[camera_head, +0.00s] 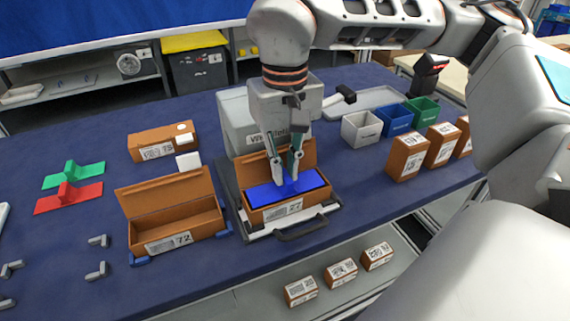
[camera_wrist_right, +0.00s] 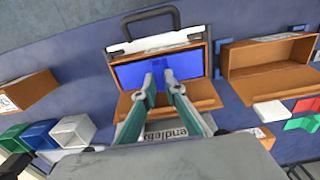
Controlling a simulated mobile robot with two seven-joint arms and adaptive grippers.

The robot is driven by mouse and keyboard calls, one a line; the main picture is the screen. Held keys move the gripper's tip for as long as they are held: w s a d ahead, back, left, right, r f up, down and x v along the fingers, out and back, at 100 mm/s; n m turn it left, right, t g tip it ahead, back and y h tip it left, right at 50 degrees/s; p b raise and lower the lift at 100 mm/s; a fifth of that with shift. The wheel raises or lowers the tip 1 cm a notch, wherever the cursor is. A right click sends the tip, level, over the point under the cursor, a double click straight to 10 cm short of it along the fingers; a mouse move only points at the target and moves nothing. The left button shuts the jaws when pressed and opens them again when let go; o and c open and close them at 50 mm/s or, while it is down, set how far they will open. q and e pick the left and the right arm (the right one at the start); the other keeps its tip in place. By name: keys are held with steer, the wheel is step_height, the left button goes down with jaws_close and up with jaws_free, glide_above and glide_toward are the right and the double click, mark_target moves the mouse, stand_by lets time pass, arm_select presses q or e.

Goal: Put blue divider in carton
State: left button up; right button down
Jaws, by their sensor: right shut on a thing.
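The blue divider (camera_head: 312,181) lies flat across the opening of the carton (camera_head: 283,214) labelled 27, at or just inside its rim. My right gripper (camera_head: 286,180) reaches down over the carton and is shut on the divider's upright part, which the fingers mostly hide. In the right wrist view, the divider (camera_wrist_right: 128,76) fills the carton's opening, and the gripper fingertips (camera_wrist_right: 158,86) meet at its middle. The carton's lid (camera_wrist_right: 203,92) stands open on the gripper's side. I cannot tell whether the divider touches the bottom. My left gripper is not in view.
An open empty carton (camera_head: 196,219) labelled 72 stands left. A green divider (camera_head: 88,176) and a red divider (camera_head: 52,199) lie farther left. Small bins (camera_head: 361,129) and several closed boxes (camera_head: 407,157) stand right. A grey machine (camera_head: 236,115) is behind the carton.

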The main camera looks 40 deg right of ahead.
mark_target(285, 174)
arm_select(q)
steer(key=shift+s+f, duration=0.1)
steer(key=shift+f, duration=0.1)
arm_select(e)
steer(key=shift+f, duration=0.3)
steer(key=c, duration=2.1)
jaws_free()
steer(key=shift+r, duration=0.1)
steer(key=shift+r, duration=0.3)
step_height(285, 174, up, 5)
steer(key=shift+p, duration=0.55)
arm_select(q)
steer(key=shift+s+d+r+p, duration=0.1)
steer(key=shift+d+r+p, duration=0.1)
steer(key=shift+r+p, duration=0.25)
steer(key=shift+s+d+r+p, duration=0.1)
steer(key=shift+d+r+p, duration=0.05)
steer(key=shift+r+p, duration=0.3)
arm_select(e)
step_height(285, 174, up, 7)
steer(key=shift+r, duration=0.2)
